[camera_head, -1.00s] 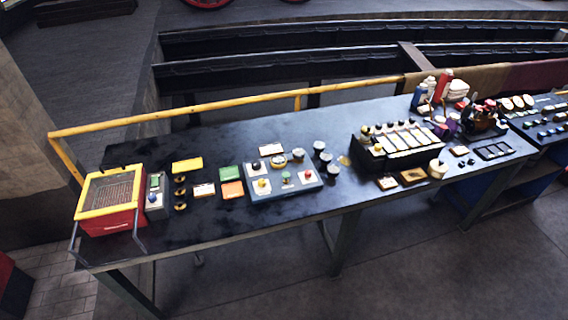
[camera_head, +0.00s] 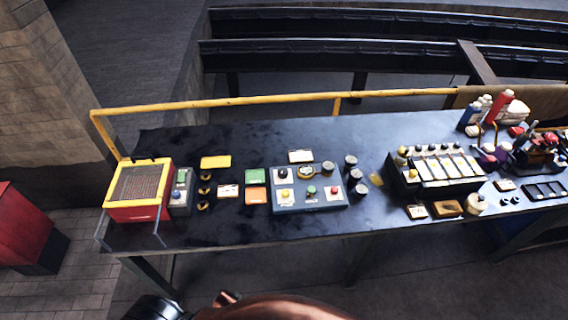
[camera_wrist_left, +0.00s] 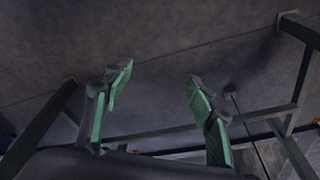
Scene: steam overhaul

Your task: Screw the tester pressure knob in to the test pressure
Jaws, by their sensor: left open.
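The grey-blue tester panel (camera_head: 300,207) lies on the dark bench. It carries a dark knob (camera_head: 283,173) at its upper left, a yellow knob (camera_head: 285,194), a green knob (camera_head: 311,190), a red knob (camera_head: 335,190) and a round gauge (camera_head: 306,172). I cannot tell which one is the pressure knob. My left gripper (camera_wrist_left: 155,95) is open and empty, its green-padded fingers apart in the left wrist view, with floor and bench legs beyond. No tester shows there. Copper-coloured and black parts of my arm show at the bottom of the head view, short of the bench. My right gripper is not in view.
A red box with a yellow rim (camera_head: 108,203) stands at the bench's left end. Dark cylinders (camera_head: 354,175) stand right of the tester, then a rack of pale strips (camera_head: 437,167). A yellow rail (camera_head: 240,103) runs along the back. The bench's front edge is in between.

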